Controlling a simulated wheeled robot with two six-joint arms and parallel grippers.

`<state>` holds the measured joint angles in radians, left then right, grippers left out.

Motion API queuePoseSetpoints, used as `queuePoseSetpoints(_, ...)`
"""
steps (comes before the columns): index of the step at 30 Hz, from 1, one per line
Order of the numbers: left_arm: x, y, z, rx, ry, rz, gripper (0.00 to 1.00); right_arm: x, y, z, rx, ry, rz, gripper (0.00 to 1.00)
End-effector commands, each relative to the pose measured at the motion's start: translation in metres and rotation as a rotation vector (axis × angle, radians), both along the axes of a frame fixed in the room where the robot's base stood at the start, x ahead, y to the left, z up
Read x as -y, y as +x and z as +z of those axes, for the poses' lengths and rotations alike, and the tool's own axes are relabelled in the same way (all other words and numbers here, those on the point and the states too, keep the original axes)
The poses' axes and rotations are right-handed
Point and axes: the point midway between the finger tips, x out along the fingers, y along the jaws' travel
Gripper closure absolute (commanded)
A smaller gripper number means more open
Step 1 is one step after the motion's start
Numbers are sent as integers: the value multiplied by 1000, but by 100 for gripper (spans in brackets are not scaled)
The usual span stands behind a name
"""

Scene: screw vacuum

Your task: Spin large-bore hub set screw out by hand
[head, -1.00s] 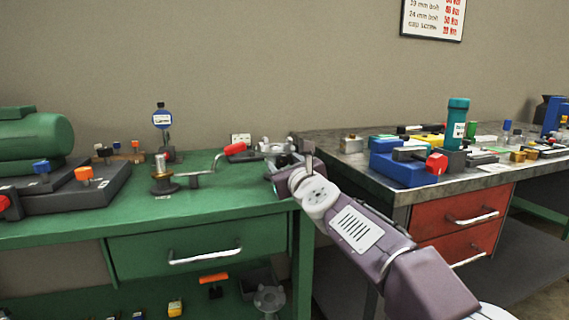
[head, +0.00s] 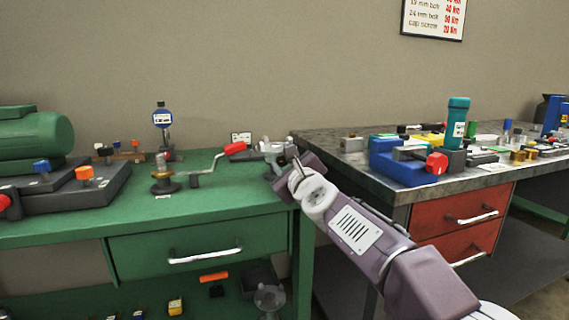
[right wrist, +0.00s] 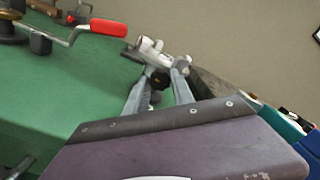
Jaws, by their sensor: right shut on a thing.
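A pale grey hub (head: 272,149) sits near the right end of the green bench, just beyond my right gripper (head: 287,165). It also shows in the right wrist view (right wrist: 150,46), with its rounded arms reaching around the fingertips. In that view my right gripper (right wrist: 160,85) has its two grey fingers on either side of a small dark screw head (right wrist: 158,79) in front of the hub, and it is shut on it. The screw's thread and how deep it sits are hidden. My left gripper is not in view.
A red-handled crank (head: 235,148) lies left of the hub. The green bench top (head: 230,192) is clear in front. A grey-topped bench (head: 345,160) with a blue vise (head: 405,170) and small parts is to the right.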

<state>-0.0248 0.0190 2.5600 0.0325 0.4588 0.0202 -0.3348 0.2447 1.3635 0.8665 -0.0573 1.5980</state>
Motion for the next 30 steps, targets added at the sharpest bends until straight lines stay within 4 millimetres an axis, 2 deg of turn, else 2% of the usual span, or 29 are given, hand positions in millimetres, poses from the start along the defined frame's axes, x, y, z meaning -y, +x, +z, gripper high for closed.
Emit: queuePoseSetpoints(30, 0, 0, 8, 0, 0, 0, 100, -1, 0, -1, 276, -925, 1, 100)
